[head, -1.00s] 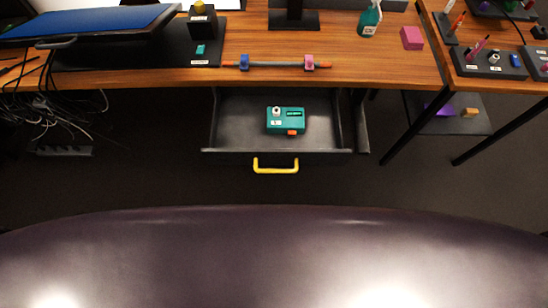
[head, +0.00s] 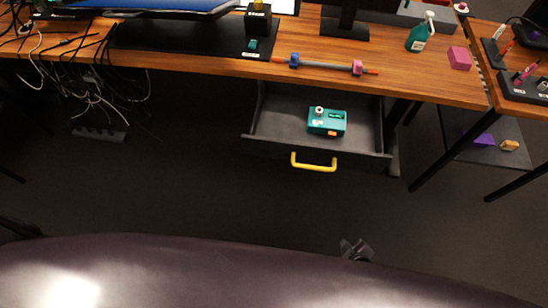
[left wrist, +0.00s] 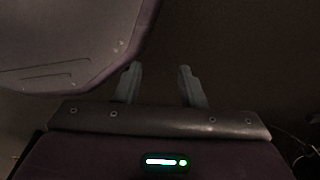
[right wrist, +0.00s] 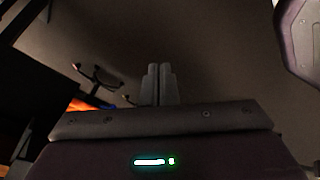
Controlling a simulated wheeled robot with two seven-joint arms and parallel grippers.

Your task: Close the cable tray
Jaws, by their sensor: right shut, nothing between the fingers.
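No part is clearly marked as the cable tray. A blue-topped dark panel (head: 170,6) stands tilted above the left of the desk, cut by the top edge. Loose cables (head: 95,90) hang below the desk's left part. An open grey drawer (head: 280,130) with a yellow handle (head: 314,166) sticks out under the desk. My right gripper (head: 356,248) is in front of the drawer, well short of it, shut and empty; it also shows in the right wrist view (right wrist: 158,84). My left gripper (left wrist: 157,84) is open and empty in the left wrist view.
A teal box (head: 327,121) lies in the drawer. The wooden desk (head: 200,62) holds a rod with blue and pink clamps (head: 325,66), a spray bottle (head: 420,34) and a pink block (head: 459,58). A power strip (head: 98,134) lies on the floor. The floor before the desk is clear.

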